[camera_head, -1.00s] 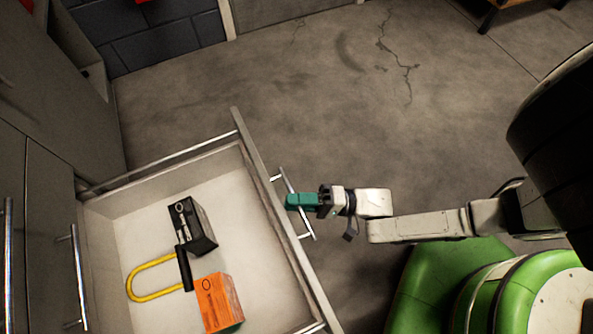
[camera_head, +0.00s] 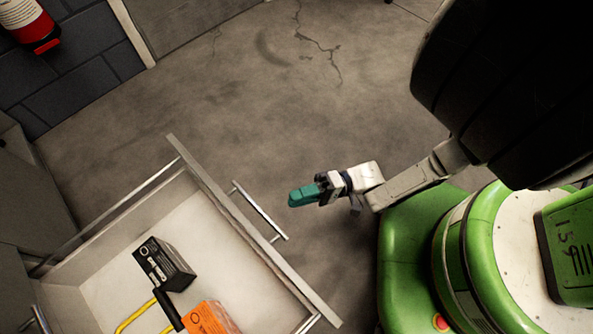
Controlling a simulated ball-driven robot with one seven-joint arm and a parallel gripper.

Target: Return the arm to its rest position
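My gripper (camera_head: 304,195), with teal fingers, hangs over the bare floor just right of the open drawer's bar handle (camera_head: 260,211). A gap shows between the fingertips and the handle. The fingers look like one block from this angle, so I cannot see whether they are parted. My white arm (camera_head: 405,184) runs from the gripper to the right and passes behind my dark upper body.
The open drawer (camera_head: 235,222) juts out at lower left. It holds a black box (camera_head: 164,264), an orange box (camera_head: 209,318) and a yellow U-lock (camera_head: 136,316). A red-and-white cylinder (camera_head: 31,24) is at the upper left wall. Cracked floor (camera_head: 230,110) lies clear beyond.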

